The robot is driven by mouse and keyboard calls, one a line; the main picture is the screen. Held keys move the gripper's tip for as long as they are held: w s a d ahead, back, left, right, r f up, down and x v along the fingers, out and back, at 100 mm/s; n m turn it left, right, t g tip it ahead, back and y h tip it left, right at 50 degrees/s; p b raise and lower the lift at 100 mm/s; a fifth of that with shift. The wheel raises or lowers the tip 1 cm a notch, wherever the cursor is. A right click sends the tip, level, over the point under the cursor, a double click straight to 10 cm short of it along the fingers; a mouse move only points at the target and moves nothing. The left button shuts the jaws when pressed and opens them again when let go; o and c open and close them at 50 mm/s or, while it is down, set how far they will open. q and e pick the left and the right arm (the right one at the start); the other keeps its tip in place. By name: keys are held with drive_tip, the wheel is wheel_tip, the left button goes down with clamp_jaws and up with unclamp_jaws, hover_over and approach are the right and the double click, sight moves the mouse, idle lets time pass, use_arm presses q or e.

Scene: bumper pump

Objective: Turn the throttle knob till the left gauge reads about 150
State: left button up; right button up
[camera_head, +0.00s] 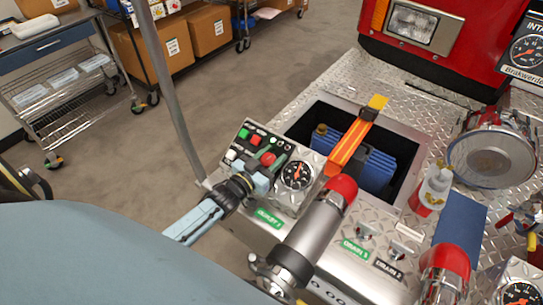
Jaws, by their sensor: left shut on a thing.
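The pump control panel (243,134) stands at the middle of the view, with small green, red and white buttons. My left gripper (262,174) reaches in from the lower left and is shut at the panel on the throttle knob (268,158). The red top of this knob shows at the fingertips; the fingers hide the rest. The left gauge (297,175), round and black-faced, sits just right of the gripper. Its needle is too small to read exactly. My right gripper is not in view.
A silver pipe with a red cap (341,189) rises close to the right of the left gauge. Behind is an open well with a blue case (370,163) and an orange strap (350,141). A thin metal post (170,90) stands behind the panel.

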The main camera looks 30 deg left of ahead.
use_arm(q)
drive_tip(key=o, duration=1)
drive_tip(key=shift+d+n+y, duration=0.1)
drive_tip(key=shift+n+y, duration=0.2)
drive_tip(key=shift+n, duration=0.1)
